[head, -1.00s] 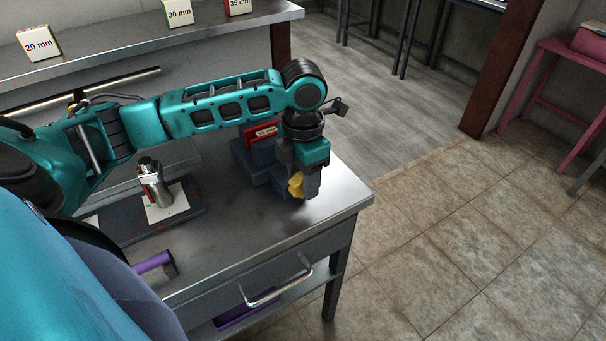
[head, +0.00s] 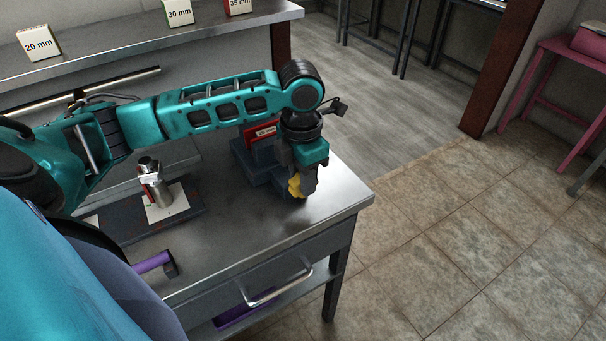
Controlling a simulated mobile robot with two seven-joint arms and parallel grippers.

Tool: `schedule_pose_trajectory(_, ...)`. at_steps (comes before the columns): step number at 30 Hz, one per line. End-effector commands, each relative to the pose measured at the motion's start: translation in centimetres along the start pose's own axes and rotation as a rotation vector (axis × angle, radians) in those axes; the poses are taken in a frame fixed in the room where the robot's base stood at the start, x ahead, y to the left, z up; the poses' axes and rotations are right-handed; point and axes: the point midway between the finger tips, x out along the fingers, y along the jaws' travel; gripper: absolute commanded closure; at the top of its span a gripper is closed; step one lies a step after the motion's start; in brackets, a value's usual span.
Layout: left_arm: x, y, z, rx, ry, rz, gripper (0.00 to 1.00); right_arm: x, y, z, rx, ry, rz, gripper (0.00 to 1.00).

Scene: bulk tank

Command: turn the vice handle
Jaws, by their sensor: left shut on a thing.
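The vice (head: 252,165) is a blue-grey block with a red label plate, near the right end of the metal workbench. My left arm reaches across the bench from the left, and my left gripper (head: 299,192) points down at the vice's front side. The gripper is shut on a yellow part, which looks like the vice handle (head: 294,187). The gripper hides most of the handle and some of the vice. My right gripper is not in view.
On the workbench (head: 325,195), a metal cylinder (head: 155,188) stands on a white card on a dark mat. A purple-handled hammer (head: 155,262) lies near the front edge. Boxes marked 20 mm (head: 38,43), 30 mm and 35 mm stand on the back shelf.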

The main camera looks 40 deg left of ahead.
Motion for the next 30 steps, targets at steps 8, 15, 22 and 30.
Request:
schedule_pose_trajectory(8,0.0,0.1,-0.5,0.0,-0.139,0.003,0.99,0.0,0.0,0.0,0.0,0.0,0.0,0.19)
schedule_pose_trajectory(15,0.1,0.1,-0.9,0.002,-0.319,0.003,0.99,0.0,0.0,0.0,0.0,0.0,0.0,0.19)
schedule_pose_trajectory(22,0.3,0.0,-1.2,0.003,-0.469,0.002,0.99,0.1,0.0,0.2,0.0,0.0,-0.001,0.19)
schedule_pose_trajectory(30,0.4,0.0,-1.2,0.003,-0.573,0.001,0.99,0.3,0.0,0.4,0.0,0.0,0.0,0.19)
